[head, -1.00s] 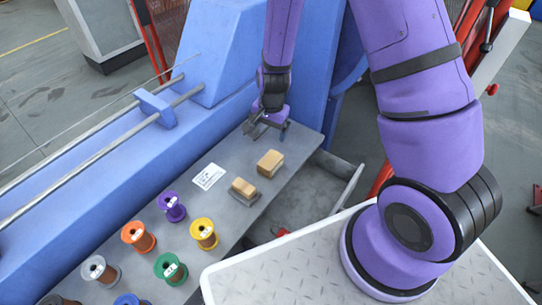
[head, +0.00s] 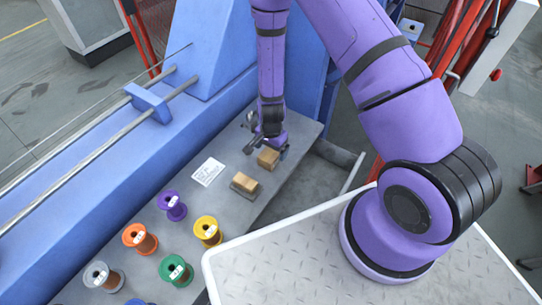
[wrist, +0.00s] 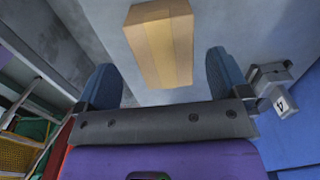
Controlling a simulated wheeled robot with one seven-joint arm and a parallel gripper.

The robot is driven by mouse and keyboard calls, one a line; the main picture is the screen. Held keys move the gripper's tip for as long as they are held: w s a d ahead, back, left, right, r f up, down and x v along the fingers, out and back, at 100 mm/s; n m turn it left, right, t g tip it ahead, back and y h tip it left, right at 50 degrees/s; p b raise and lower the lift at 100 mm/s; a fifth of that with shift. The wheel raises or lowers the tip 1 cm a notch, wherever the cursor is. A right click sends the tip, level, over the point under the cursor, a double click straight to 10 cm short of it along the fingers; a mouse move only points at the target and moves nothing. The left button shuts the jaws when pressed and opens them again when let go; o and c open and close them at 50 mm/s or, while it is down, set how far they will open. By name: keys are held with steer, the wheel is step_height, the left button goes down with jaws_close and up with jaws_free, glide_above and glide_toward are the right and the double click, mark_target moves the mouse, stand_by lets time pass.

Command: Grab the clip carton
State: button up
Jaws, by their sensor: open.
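Two plain brown cartons lie on the grey bench; I cannot read any label that tells which is the clip carton. The farther carton (head: 268,158) lies directly on the bench top. The nearer carton (head: 245,182) sits on a thin grey base. My gripper (head: 266,149) is open and points down at the farther carton, partly covering its far side. In the wrist view one carton (wrist: 160,42) shows ahead of the gripper (wrist: 162,80), between the lines of its two fingers. The fingers do not appear to touch it.
A white card (head: 208,172) lies left of the cartons. Purple (head: 172,205), orange (head: 140,238), yellow (head: 208,230) and green (head: 176,270) spools stand nearer. A grey piece marked 4 (wrist: 275,85) is close to the right finger. The blue machine frame (head: 215,60) borders the bench.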

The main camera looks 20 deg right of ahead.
mark_target(271, 152)
steer(key=shift+w+d+f, duration=0.1)
steer(key=shift+w+f, duration=0.1)
steer(key=shift+f, duration=1.15)
steer(key=shift+w+f, duration=0.15)
steer(key=shift+f, duration=1.15)
steer(key=shift+c, duration=0.2)
steer(key=c, duration=1.1)
